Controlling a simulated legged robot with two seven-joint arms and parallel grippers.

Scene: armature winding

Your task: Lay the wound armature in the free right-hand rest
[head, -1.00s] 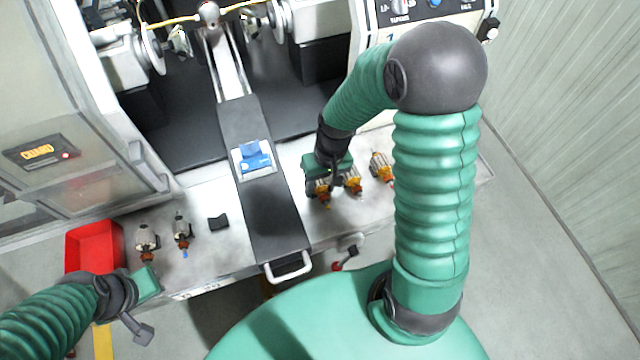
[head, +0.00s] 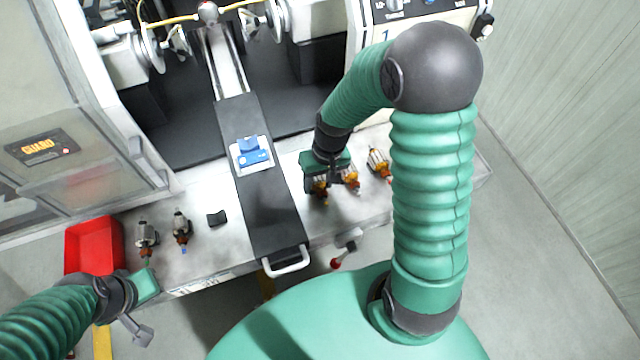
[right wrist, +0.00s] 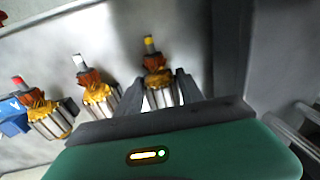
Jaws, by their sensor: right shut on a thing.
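My right gripper (head: 318,184) is over the right part of the bench and shut on an armature with copper-gold windings (right wrist: 158,83). In the right wrist view this armature has a yellow tip and sits between the fingers. Two more wound armatures stand beside it: one with a white tip (right wrist: 97,93) and one with a red tip (right wrist: 46,112). They also show in the head view. On the left part, two greyer armatures (head: 146,236) (head: 181,229) sit beside an empty dark rest (head: 217,219).
A dark central slide with a front handle (head: 287,262) divides the bench and carries a blue and white piece (head: 251,152). A red bin (head: 94,247) stands at the left. A red-knobbed lever (head: 342,256) projects at the front. The winding machine is behind.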

